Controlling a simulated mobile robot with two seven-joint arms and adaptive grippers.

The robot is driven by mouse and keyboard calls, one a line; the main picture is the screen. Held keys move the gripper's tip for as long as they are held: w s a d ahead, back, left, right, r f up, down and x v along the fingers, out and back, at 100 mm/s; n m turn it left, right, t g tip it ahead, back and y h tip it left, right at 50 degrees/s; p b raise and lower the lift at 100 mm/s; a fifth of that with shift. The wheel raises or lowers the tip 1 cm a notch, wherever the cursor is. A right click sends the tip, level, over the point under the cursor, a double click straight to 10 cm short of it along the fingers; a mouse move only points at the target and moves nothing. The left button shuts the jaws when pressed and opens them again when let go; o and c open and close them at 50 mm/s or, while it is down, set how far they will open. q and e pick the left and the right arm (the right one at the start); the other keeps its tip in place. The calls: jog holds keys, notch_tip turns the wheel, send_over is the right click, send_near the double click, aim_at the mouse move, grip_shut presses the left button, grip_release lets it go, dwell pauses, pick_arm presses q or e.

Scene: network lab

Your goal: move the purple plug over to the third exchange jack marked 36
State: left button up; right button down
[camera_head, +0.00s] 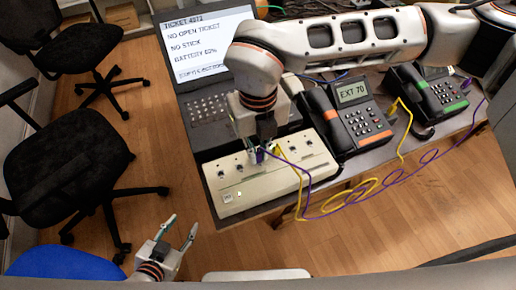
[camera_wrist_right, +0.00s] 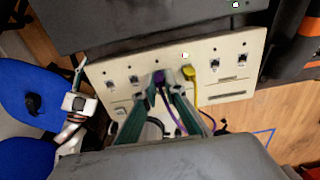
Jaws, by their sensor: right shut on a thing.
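The beige exchange box (camera_head: 235,197) lies at the table's front edge, with a row of jacks on its top. My right gripper (camera_head: 259,152) is over the box, shut on the purple plug (camera_wrist_right: 158,78). In the right wrist view the plug sits between the fingertips at the jack row, left of the yellow plug (camera_wrist_right: 189,73). I cannot tell whether the purple plug is seated in a jack. The jack numbers are too small to read. My left gripper (camera_head: 182,227) is open and empty, off the table at the lower left.
A phone with an EXT 70 display (camera_head: 352,93) stands right of the box, and another phone (camera_head: 437,97) further right. Purple and yellow cables loop over the table's front edge. A laptop (camera_head: 207,50) stands behind. Black chairs (camera_head: 65,160) and a blue seat (camera_head: 65,262) are left.

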jog(key=c, duration=2)
grip_release()
jog(key=shift+f, duration=0.1)
notch_tip(320, 180, up, 12)
jog(key=shift+r, duration=0.1)
